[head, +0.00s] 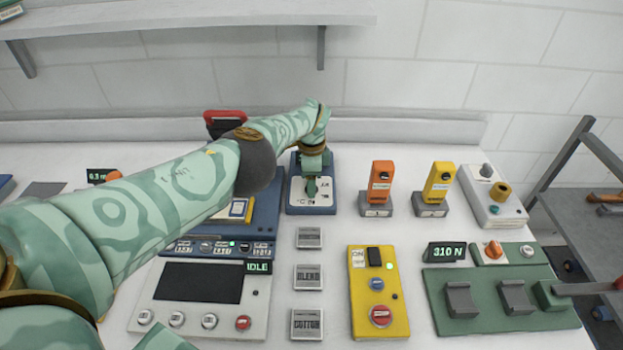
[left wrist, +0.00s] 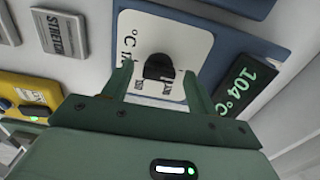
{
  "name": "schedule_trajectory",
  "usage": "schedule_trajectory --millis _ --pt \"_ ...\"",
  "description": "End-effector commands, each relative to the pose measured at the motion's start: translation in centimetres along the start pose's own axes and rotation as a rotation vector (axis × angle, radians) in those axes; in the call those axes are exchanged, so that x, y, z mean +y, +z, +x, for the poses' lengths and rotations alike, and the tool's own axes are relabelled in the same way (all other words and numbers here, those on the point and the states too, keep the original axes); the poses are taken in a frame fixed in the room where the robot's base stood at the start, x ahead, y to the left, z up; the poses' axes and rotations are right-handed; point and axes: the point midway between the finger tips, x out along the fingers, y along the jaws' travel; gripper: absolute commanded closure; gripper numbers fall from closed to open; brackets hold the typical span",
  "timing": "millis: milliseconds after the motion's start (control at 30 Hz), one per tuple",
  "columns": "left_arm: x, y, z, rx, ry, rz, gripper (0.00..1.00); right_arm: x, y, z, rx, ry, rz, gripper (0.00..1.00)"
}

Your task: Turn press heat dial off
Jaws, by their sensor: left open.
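The press heat dial is a black knob (left wrist: 158,68) on a white plate (left wrist: 180,42) with °C markings, set in a blue unit. In the left wrist view a green display beside it reads 104 °C (left wrist: 234,88). In the head view the blue dial unit (head: 292,205) stands at the back middle, and my arm partly covers it. My left gripper (head: 311,186) is over this plate, pointing down. In the left wrist view its two open fingers (left wrist: 158,88) stand on either side of the knob. Contact with the knob cannot be told. My right gripper is not in view.
A yellow switch box (head: 355,305) and labelled grey tiles (head: 308,237) stand in front. Orange (head: 381,175) and yellow (head: 438,180) devices stand to the right. A grey control panel (head: 170,318) reading IDLE is at front left. A shelf (head: 190,18) hangs above.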

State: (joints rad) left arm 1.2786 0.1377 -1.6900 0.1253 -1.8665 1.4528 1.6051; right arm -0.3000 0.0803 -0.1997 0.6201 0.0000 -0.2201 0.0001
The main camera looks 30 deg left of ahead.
Motion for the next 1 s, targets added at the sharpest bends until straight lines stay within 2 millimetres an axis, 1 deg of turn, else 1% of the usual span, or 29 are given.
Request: schedule_trajectory --millis 133,267,367,467,600,700,833,900,1000 --pt "0.0 0.0 -0.4 0.0 0.001 0.001 0.42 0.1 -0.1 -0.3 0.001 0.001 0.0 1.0" --pt "0.0 0.0 -1.9 0.001 0.0 0.001 0.42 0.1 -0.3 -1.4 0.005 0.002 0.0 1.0" --pt "0.0 0.0 -3.9 0.001 -0.002 0.0 0.42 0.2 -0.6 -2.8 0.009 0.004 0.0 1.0" --pt "0.0 -0.1 -6.5 0.001 -0.002 0.0 0.42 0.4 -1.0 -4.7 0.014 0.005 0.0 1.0" --pt "-0.1 0.0 -10.6 0.001 -0.003 0.0 0.42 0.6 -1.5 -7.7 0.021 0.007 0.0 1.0" --pt "-0.1 0.0 -13.3 0.0 -0.002 0.0 0.42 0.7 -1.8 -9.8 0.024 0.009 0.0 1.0" --pt "-0.1 0.0 -15.6 0.0 -0.001 0.0 0.42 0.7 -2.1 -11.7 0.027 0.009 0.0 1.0" --pt "-0.1 0.0 -16.2 0.0 -0.001 0.0 0.42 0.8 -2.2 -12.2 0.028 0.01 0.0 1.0" --pt "-0.1 0.0 -16.5 0.0 0.0 -0.001 0.42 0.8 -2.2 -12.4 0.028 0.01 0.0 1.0"
